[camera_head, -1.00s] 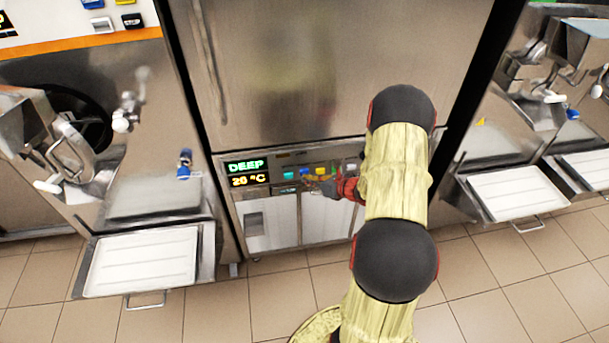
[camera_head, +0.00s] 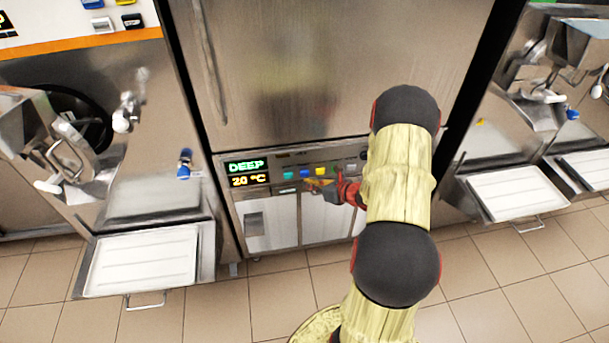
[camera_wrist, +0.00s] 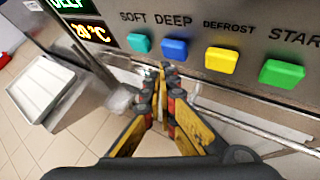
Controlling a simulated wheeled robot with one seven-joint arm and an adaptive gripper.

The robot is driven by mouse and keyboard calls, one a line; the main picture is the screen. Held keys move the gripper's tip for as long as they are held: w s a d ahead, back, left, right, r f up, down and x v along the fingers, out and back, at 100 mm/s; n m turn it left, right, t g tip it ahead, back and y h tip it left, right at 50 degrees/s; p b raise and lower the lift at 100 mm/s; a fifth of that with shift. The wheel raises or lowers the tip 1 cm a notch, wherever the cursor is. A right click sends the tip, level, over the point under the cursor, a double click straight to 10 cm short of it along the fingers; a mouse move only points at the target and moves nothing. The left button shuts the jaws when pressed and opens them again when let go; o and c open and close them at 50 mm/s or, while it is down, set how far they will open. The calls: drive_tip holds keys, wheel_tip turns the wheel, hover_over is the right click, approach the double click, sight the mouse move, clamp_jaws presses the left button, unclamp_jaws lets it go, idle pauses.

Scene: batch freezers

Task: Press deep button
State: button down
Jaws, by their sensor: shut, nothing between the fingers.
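The deep button is the blue button (camera_wrist: 174,50) under the label DEEP in the wrist view. In the head view the blue button (camera_head: 304,172) sits in the panel's button row. My gripper (camera_wrist: 165,70) is shut and empty, its fingertips just below the blue button in the picture. I cannot tell whether they touch it. In the head view my gripper (camera_head: 308,184) is in front of the panel, near the blue and yellow buttons. The display (camera_head: 246,173) reads DEEP in green and 20 °C in yellow.
The teal SOFT button (camera_wrist: 139,43) is left of the blue one. The yellow DEFROST button (camera_wrist: 221,61) and green START button (camera_wrist: 281,74) are to its right. Machines with a left tray (camera_head: 142,262) and a right tray (camera_head: 516,194) flank the freezer.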

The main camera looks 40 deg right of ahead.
drive_tip(key=s, duration=0.1)
drive_tip(key=s+a, duration=0.2)
drive_tip(key=s, duration=0.1)
drive_tip(key=shift+a, duration=0.25)
idle(0.8)
